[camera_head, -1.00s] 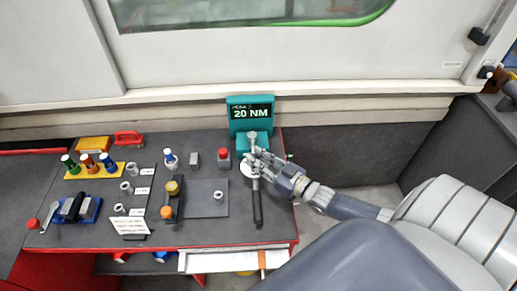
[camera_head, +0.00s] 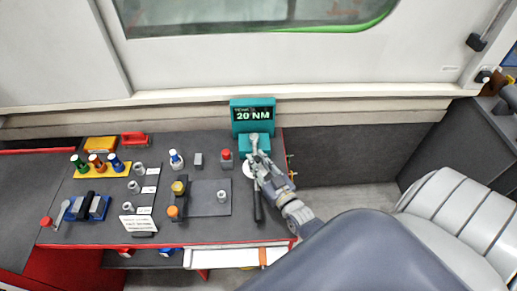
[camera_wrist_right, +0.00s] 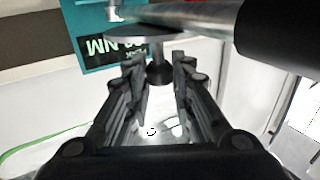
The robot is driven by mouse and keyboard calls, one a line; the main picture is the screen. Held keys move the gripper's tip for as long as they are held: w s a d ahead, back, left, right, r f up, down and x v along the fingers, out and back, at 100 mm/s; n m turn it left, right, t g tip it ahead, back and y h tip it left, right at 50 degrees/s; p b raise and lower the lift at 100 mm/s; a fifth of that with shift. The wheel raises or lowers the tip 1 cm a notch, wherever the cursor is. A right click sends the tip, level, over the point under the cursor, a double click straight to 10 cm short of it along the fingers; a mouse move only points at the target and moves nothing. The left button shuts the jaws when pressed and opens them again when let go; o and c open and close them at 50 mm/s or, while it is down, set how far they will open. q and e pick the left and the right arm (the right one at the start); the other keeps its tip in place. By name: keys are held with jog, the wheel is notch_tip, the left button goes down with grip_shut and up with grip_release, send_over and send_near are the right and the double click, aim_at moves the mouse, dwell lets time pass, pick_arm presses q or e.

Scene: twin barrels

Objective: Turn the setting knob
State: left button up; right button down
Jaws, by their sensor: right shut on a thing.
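A torque wrench with a black handle (camera_head: 258,207) lies along the right side of the bench, its head under the teal tester (camera_head: 252,116), whose screen reads 20 NM. A round pale disc (camera_head: 248,169) sits on the wrench; it shows as a metal disc in the right wrist view (camera_wrist_right: 140,32). A small dark knob (camera_wrist_right: 158,76) stands out from that disc, between the fingertips of my right gripper (camera_head: 262,174). The right gripper (camera_wrist_right: 155,80) is shut on this knob, which I take as the setting knob. Its markings are hidden. My left gripper is not in view.
To the left stand a grey plate (camera_head: 207,210), a red-topped piece (camera_head: 226,158), a blue-and-white bottle (camera_head: 176,159) and a yellow rack (camera_head: 101,173) with coloured handles. The pale wall rises close behind the bench.

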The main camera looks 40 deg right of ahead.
jog(key=c, duration=1.4)
grip_release()
jog(key=s, duration=1.2)
jog(key=shift+a, duration=0.4)
